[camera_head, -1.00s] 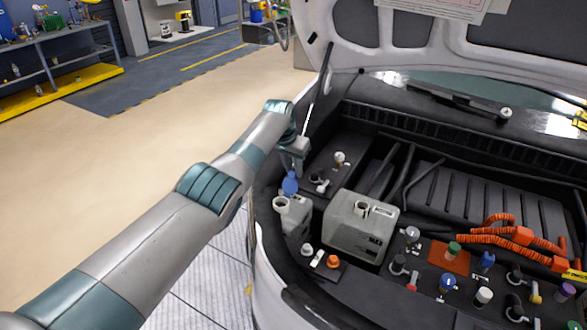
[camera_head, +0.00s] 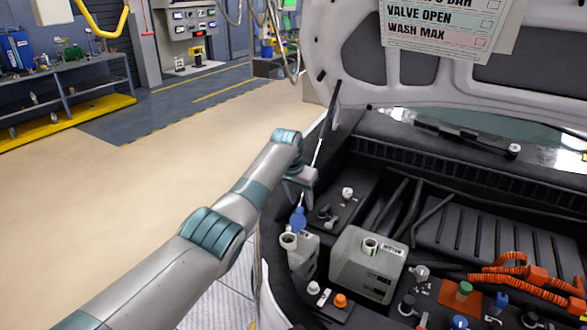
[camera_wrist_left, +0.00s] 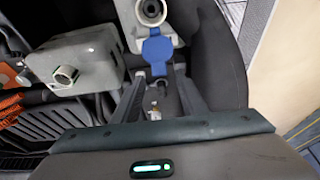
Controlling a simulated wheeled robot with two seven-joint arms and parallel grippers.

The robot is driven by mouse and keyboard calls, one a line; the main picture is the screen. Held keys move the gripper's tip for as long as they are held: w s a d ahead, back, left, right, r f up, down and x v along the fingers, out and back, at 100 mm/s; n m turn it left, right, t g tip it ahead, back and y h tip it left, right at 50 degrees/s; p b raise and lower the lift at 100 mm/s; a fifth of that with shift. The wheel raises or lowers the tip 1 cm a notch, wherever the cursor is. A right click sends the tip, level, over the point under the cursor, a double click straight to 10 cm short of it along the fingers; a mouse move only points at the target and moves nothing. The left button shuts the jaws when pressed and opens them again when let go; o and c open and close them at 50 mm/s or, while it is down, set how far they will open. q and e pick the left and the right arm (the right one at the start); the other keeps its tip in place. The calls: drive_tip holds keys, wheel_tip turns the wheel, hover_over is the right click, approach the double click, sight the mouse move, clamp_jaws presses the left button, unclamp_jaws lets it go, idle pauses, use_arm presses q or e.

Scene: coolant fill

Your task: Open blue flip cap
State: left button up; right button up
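The blue flip cap (camera_head: 298,218) stands tilted up behind the open filler neck (camera_head: 289,240) of a small grey tank (camera_head: 303,258) at the left of the engine bay. In the left wrist view the blue cap (camera_wrist_left: 156,50) lies folded back from the neck (camera_wrist_left: 151,10), whose dark opening is uncovered. My left gripper (camera_head: 301,200) is just above and behind the cap. In the left wrist view its two fingers (camera_wrist_left: 160,78) are spread, with their tips close to the cap's near edge; I cannot tell whether they touch it. My right gripper is not in view.
A larger grey tank (camera_head: 367,265) with an open neck stands right of the small tank. White and orange caps (camera_head: 340,300) sit in front. The raised hood (camera_head: 420,60) is overhead, with its prop rod (camera_head: 326,125) behind my left gripper. Orange hoses (camera_head: 525,275) lie at right.

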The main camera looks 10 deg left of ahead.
use_arm(q)
drive_tip(key=b+v, duration=0.4)
drive_tip(key=v, duration=1)
drive_tip(key=shift+r, duration=0.3)
drive_tip(key=shift+s+f, duration=0.1)
drive_tip(key=shift+s, duration=0.05)
